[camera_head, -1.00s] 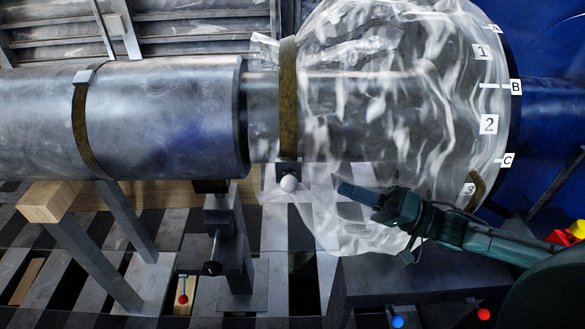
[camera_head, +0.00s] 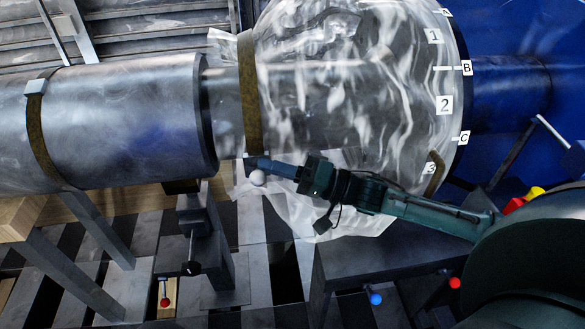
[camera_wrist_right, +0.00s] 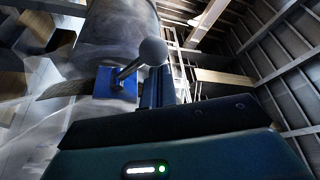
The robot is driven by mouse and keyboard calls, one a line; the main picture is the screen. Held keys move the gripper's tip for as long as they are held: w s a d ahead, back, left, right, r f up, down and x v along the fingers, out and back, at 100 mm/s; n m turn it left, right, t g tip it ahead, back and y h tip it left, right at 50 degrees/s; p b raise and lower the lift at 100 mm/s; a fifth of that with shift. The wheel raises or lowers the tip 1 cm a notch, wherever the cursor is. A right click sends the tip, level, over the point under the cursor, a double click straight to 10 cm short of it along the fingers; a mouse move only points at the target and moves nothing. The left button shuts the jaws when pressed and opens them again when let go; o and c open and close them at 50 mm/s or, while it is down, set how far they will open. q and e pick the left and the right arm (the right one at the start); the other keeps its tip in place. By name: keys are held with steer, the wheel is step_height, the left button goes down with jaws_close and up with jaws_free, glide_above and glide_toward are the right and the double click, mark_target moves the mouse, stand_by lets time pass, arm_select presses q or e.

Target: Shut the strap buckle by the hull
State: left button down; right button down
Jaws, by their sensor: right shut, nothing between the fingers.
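A brown strap (camera_head: 252,100) wraps the narrow end of the clear plastic sheeting around the shaft. At its lower end is a buckle, largely hidden by my gripper in the head view. The buckle has a lever with a pale ball knob (camera_head: 258,178). In the right wrist view the buckle's blue body (camera_wrist_right: 117,86) shows, with the lever and ball (camera_wrist_right: 153,50) sticking up away from it. My right gripper (camera_head: 262,165) is shut and empty, its fingertips at the ball; I cannot tell whether they touch. The fingers also show in the wrist view (camera_wrist_right: 157,90). My left gripper is out of view.
A second strap (camera_head: 40,140) circles the large grey cylinder (camera_head: 130,120) at left. A grey stand (camera_head: 205,240) is below the shaft. A dark bench (camera_head: 350,250) with red and blue knobs lies under my right arm. The blue hull surface (camera_head: 510,90) is at right.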

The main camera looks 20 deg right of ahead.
steer(key=shift+w+a, duration=0.2)
steer(key=shift+a, duration=0.1)
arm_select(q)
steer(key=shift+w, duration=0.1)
arm_select(e)
steer(key=shift+s+f, duration=0.1)
